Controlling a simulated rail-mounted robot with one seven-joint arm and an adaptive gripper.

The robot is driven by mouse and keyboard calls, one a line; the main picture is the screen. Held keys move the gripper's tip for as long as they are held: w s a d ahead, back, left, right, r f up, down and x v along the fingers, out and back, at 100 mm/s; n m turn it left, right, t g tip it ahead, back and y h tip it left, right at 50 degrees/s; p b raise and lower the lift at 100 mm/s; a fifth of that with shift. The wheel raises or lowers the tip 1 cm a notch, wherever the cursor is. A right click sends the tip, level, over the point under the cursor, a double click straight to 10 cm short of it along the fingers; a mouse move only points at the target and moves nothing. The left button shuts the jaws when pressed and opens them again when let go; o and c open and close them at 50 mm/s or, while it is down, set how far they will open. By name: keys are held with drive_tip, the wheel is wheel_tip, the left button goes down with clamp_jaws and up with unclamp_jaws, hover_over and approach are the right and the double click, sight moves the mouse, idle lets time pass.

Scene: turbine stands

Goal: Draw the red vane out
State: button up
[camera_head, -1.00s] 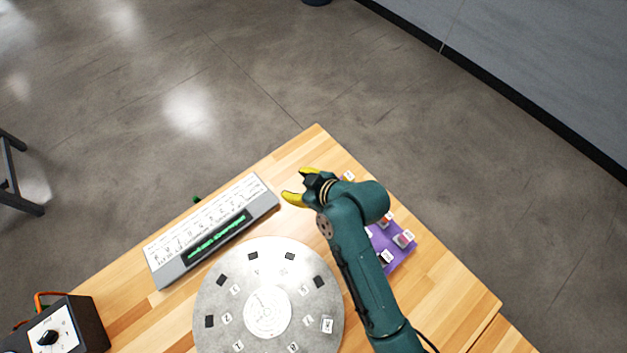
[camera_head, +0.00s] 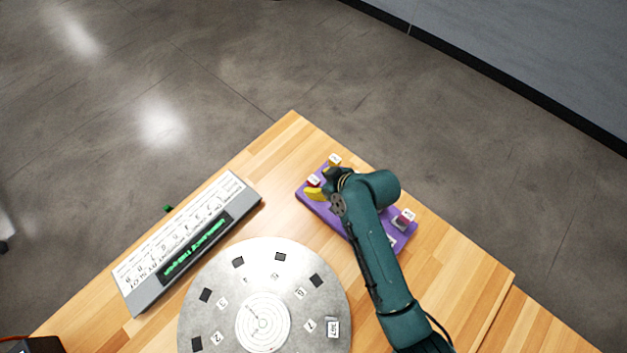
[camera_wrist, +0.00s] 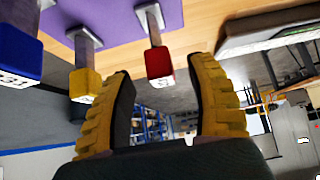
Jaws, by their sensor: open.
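In the wrist view a red vane (camera_wrist: 158,63), a red block on a grey shank, stands out from the purple holder (camera_wrist: 130,18). It appears between my two yellow finger pads, with a visible gap to each. My gripper (camera_wrist: 163,78) is open and empty. In the head view my gripper (camera_head: 322,187) is over the far end of the purple holder (camera_head: 345,228), close to a red piece with a white label (camera_head: 313,181). My arm hides part of the holder.
A round metal disc (camera_head: 225,325) with dark slots and numbered labels lies on the wooden table (camera_head: 275,150). A grey panel with a green display (camera_head: 150,290) lies left of it. Another red labelled piece (camera_head: 403,219) is at the holder's right end. The table's far corner is clear.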

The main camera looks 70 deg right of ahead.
drive_tip(key=shift+x, duration=0.95)
drive_tip(key=shift+r+p, duration=0.1)
drive_tip(key=shift+p, duration=0.25)
clamp_jaws()
